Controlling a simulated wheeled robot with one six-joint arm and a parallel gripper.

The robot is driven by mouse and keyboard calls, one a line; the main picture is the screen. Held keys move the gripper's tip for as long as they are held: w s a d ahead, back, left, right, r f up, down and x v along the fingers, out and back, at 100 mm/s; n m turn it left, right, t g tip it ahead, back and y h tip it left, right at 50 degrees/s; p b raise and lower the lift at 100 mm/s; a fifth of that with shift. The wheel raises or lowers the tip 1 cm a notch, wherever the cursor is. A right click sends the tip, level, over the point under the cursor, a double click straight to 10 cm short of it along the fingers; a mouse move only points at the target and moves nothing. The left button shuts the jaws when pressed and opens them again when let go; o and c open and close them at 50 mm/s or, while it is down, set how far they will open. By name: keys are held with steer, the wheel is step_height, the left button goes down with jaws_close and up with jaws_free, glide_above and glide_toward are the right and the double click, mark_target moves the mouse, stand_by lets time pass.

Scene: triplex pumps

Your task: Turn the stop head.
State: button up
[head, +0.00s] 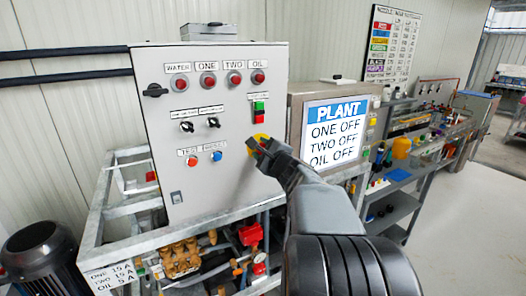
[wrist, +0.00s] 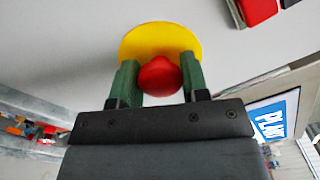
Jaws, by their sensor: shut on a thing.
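The stop head is a red mushroom button (wrist: 159,76) on a round yellow plate (wrist: 160,41) in the wrist view. My gripper (wrist: 159,80) has its two green fingers on either side of the red head, shut on it. In the head view my gripper (head: 266,150) reaches the lower right of the grey panel (head: 215,130), and part of the yellow plate (head: 258,138) shows above it. The red head is mostly hidden by my gripper there.
Above the stop are a green and red push button pair (head: 259,112). Red and blue buttons (head: 217,156) sit to the left. A screen (head: 334,130) reading PLANT, ONE OFF, TWO OFF, OIL OFF stands to the right. Pump pipework (head: 180,258) lies below the panel.

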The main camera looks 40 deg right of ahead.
steer(key=shift+f+m+b, duration=0.15)
steer(key=shift+m+b, duration=0.5)
steer(key=shift+m, duration=0.35)
steer(key=shift+r+m+b, duration=0.2)
steer(key=shift+m+b, duration=0.1)
steer(key=shift+m, duration=1)
steer(key=o, duration=0.9)
steer(key=shift+o, duration=0.2)
steer(key=shift+s, duration=0.1)
steer(key=s+a+b, duration=0.1)
steer(key=s, duration=1.2)
steer(key=shift+s+a+b, duration=0.3)
steer(key=shift+a, duration=0.1)
